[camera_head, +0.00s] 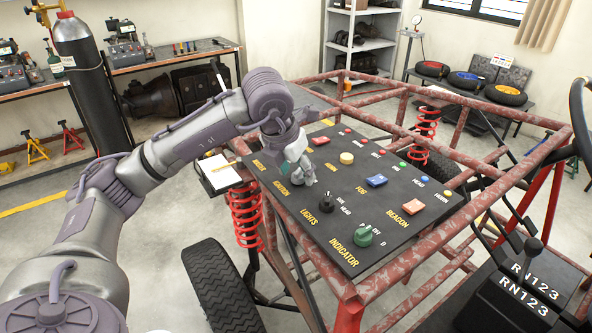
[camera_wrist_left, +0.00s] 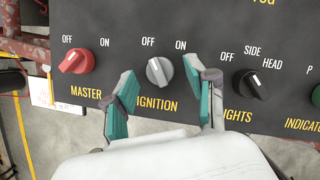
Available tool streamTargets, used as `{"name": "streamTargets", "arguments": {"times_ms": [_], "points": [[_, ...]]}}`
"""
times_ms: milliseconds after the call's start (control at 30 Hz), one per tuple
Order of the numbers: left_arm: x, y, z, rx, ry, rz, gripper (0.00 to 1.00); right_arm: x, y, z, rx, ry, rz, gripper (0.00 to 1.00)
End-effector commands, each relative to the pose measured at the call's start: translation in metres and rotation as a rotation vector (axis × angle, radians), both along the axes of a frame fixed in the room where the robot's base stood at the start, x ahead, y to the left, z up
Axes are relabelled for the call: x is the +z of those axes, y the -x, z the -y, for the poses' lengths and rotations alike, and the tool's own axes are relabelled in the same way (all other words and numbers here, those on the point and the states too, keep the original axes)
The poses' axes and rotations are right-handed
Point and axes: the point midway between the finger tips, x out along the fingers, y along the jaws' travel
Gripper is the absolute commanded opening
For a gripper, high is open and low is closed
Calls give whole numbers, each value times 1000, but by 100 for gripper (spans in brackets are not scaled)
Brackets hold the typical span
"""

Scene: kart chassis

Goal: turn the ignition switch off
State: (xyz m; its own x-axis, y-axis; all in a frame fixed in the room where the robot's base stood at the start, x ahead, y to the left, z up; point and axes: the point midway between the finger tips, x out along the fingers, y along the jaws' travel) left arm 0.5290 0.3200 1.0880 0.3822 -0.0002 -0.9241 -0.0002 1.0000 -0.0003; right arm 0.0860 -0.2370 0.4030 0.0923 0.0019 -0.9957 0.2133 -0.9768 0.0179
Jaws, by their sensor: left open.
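The grey ignition switch (camera_wrist_left: 160,71) is a round knob with a raised ridge on the dark panel, between its OFF and ON labels. I cannot tell for sure which label its ridge points at. My left gripper (camera_wrist_left: 160,76) is open, with one teal-padded finger to each side of the knob and visible gaps to it. My right gripper is in neither view.
The red master knob (camera_wrist_left: 77,60) is left of the ignition switch and the black lights knob (camera_wrist_left: 249,84) is to the right. The green indicator knob (camera_head: 363,236) sits at the panel's near edge. The red tubular frame (camera_head: 455,155) surrounds the panel.

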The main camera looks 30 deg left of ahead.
Motion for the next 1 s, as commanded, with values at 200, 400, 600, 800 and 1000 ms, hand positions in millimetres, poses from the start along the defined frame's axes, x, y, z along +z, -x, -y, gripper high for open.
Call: {"name": "streamTargets", "arguments": {"times_ms": [200,400,600,800,1000], "points": [[33,12,0,0,0,7,56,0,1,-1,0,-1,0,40],[73,29,0,0,0,7,56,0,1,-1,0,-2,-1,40],[100,41,0,-1,1,4,56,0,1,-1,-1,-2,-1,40],[108,45,0,0,0,1,56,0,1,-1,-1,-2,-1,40],[109,45,0,0,0,1,56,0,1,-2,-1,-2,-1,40]]}}
